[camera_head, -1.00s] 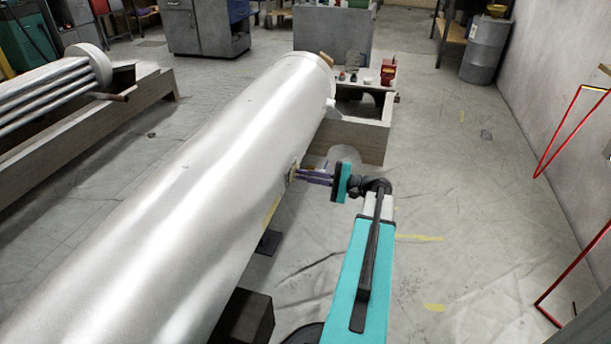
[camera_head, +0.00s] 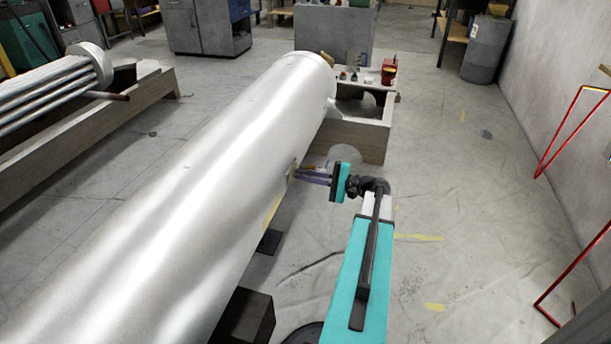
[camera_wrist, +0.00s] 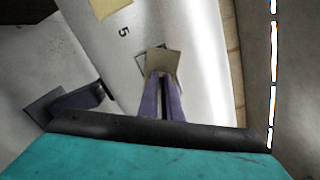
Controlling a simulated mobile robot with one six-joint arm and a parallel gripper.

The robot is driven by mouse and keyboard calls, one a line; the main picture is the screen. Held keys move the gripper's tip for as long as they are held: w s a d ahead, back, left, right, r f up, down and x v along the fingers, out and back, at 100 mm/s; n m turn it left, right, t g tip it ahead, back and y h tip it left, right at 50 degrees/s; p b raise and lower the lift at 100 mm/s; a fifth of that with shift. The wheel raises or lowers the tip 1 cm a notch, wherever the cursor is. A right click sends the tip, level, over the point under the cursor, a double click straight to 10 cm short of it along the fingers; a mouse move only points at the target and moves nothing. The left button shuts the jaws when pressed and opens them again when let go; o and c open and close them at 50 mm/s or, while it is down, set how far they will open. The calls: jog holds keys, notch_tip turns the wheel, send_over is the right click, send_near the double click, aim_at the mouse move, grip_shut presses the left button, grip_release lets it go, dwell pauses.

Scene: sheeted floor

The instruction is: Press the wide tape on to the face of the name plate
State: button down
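My gripper (camera_head: 302,175) is at the right side of the large silver cylinder (camera_head: 235,150). In the wrist view its two purple fingers (camera_wrist: 162,78) are close together on the lower edge of a tan square, the wide tape (camera_wrist: 164,62). The tape stands out from the fingertips toward the cylinder. A thin greyish plate edge (camera_wrist: 139,60), apparently the name plate, shows behind and left of the tape. The tape covers most of that plate. I cannot tell whether tape and plate touch. In the head view this spot is small and partly hidden by the cylinder's curve.
A tan patch (camera_wrist: 108,7) and a printed "5" are on the cylinder in the wrist view. A wooden cradle (camera_head: 355,140) and dark blocks (camera_head: 245,316) stand under the cylinder. A red frame (camera_head: 562,130) stands at the right. The floor between is clear.

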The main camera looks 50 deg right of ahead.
jog(key=shift+w+a, duration=0.1)
jog(key=shift+w, duration=0.05)
jog(key=c, duration=1.9)
grip_release()
jog(key=shift+o, duration=0.2)
jog(key=p+v, duration=0.4)
jog(key=v, duration=1)
